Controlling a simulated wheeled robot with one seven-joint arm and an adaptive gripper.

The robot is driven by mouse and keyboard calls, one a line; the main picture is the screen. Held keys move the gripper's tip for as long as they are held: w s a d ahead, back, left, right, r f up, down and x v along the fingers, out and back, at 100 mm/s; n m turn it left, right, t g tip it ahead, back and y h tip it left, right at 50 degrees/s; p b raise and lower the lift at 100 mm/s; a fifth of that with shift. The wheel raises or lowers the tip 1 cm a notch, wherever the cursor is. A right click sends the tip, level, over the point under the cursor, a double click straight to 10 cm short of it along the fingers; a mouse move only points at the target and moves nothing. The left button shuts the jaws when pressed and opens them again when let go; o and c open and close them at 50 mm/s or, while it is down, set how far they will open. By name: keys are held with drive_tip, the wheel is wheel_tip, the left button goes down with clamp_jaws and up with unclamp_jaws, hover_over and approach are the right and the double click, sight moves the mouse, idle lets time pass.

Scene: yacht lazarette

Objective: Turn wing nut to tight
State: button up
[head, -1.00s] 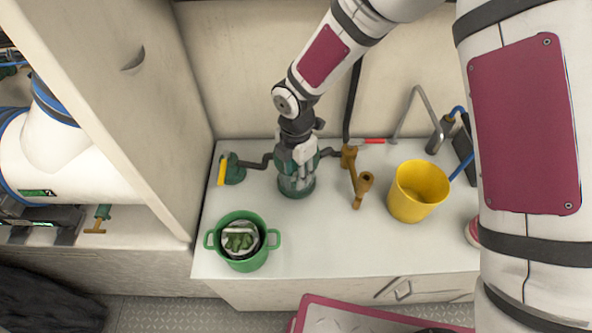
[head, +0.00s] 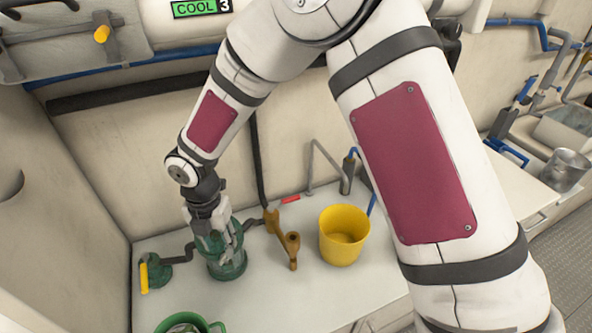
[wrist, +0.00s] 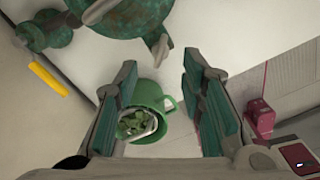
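A green strainer (head: 228,268) with a cylindrical body stands on the white counter at the left of the head view. My gripper (head: 213,236) is at its top and covers much of it there. In the wrist view my gripper (wrist: 160,65) has its two teal-padded fingers spread apart with nothing between the pads. The mottled green top of the strainer (wrist: 118,15) lies at the upper edge, beyond the fingertips. A grey lug (wrist: 160,47) sticks out at its side; I cannot tell whether it is a wing of the wing nut. The wing nut is not clearly visible in the head view.
A green pot (head: 180,322) holding a basket of green matter is in front. A yellow-handled valve (head: 150,277) is left of the strainer. A brown pipe fitting (head: 292,250), a yellow bucket (head: 343,236) and a red-handled tool (head: 291,199) are to its right.

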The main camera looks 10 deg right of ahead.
sight(224, 256)
wheel_tip(224, 256, up, 9)
drive_tip(key=s+d+r+m+t, duration=0.1)
drive_tip(key=d+r+m, duration=0.5)
drive_tip(key=d, duration=0.3)
drive_tip(key=s+d+r+m+t+h+b, duration=0.1)
drive_tip(key=d+r+m, duration=0.5)
drive_tip(key=d+m, duration=0.2)
drive_tip(key=shift+s+d, duration=0.15)
drive_tip(key=shift+d, duration=0.2)
drive_tip(key=shift+o, duration=0.2)
